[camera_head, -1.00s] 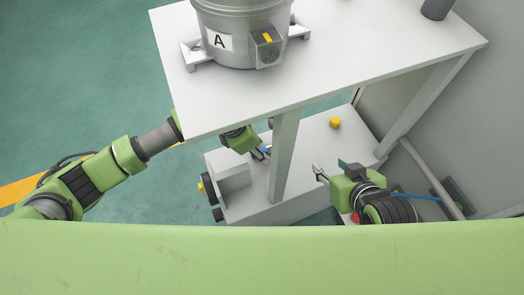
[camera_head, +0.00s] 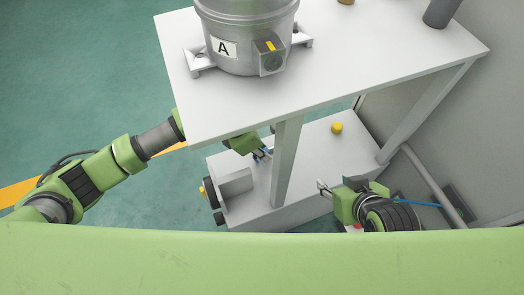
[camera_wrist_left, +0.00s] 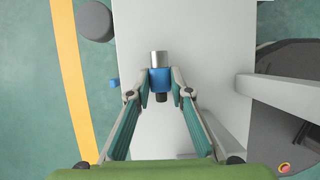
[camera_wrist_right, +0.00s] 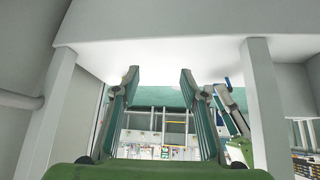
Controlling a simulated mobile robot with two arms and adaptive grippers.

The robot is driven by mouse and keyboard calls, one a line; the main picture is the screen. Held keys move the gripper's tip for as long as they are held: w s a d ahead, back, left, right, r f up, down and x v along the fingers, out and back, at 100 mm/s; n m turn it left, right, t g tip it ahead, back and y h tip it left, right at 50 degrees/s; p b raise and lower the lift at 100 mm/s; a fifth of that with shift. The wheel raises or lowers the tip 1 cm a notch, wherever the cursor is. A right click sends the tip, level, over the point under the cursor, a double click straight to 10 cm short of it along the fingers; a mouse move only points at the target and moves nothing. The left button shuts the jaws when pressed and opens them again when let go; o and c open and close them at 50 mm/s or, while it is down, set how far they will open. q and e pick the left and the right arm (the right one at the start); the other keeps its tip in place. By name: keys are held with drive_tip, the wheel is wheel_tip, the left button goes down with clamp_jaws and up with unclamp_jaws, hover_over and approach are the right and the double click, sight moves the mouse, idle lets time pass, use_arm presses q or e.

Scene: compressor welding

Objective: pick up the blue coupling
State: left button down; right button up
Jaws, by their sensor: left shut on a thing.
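The blue coupling (camera_wrist_left: 160,78) is between the fingertips of my left gripper (camera_wrist_left: 160,92) in the left wrist view, with a silver cylinder at its far end and a dark stub at its near end. Both fingers touch its sides. In the head view my left gripper (camera_head: 262,155) is under the table's front edge, above the lower grey unit, partly hidden by the tabletop. My right gripper (camera_head: 322,188) is open and empty, right of the table leg. Its fingers stand apart in the right wrist view (camera_wrist_right: 160,75).
The white table (camera_head: 400,60) carries a metal compressor (camera_head: 245,40) labelled A and a dark cylinder (camera_head: 441,12). Its front leg (camera_head: 286,160) stands between my grippers. A yellow button (camera_head: 337,128) sits on the lower grey unit (camera_head: 315,150). A wall is at the right.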

use_arm(q)
drive_tip(key=s+a+r+p, duration=0.3)
drive_tip(key=s+a+r, duration=0.6)
drive_tip(key=a+r, duration=0.1)
drive_tip(key=shift+s+a+r, duration=0.2)
drive_tip(key=shift+s+r, duration=0.05)
drive_tip(key=shift+r, duration=0.35)
use_arm(e)
drive_tip(key=s+d+f+g+h, duration=0.1)
drive_tip(key=s+g, duration=0.3)
drive_tip(key=s, duration=0.4)
drive_tip(key=shift+d, duration=0.7)
drive_tip(key=shift+s, duration=0.1)
